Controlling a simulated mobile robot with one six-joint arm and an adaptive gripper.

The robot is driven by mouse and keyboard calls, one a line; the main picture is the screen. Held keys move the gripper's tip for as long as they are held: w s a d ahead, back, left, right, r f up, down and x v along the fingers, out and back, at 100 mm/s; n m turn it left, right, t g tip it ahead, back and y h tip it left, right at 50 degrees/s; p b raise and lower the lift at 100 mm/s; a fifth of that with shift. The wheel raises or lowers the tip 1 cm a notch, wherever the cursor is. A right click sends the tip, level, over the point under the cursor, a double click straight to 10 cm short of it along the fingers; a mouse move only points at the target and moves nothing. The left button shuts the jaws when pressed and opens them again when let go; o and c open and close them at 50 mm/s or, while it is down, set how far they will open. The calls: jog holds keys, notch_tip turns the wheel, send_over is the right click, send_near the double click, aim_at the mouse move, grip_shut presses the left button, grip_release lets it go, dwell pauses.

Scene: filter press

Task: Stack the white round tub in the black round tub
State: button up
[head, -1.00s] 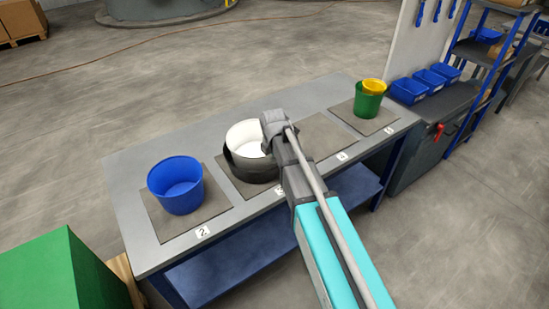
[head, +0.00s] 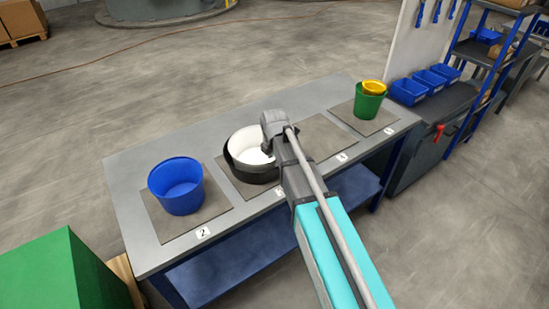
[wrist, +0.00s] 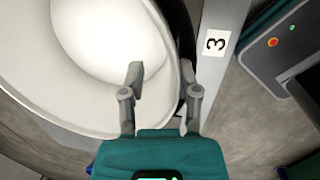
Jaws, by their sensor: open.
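The white round tub (head: 248,141) sits inside the black round tub (head: 247,172) on a mat on the bench. The white rim stands above the black one, slightly tilted or off-centre. In the wrist view the white tub (wrist: 100,40) fills the upper left. My gripper (wrist: 163,88) is open at its rim, one finger inside the tub and the other outside, with the wall between them. A dark strip of the black tub (wrist: 186,62) shows near the outer finger. Whether the fingers touch the wall I cannot tell. My arm hides the tubs' right side in the head view.
A blue tub (head: 178,187) stands on the mat at the left, labelled 2. A yellow tub (head: 373,87) sits in a green tub (head: 367,104) at the right end. The mat (head: 322,137) between is bare where visible. A number 3 label (wrist: 215,43) marks the black tub's place.

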notch_tip(320, 180, up, 12)
jog(key=s+p, duration=0.2)
jog(key=p, duration=1)
jog(key=shift+r, duration=0.25)
jog(key=shift+s+d, duration=0.1)
dwell(0.3)
jog(key=s+d+m+g, duration=0.2)
jog(key=s+d+m, duration=1.4)
jog(key=m, duration=0.9)
jog(key=shift+s+d+f, duration=0.15)
jog(key=shift+s+d, duration=0.05)
jog(key=shift+d, duration=0.25)
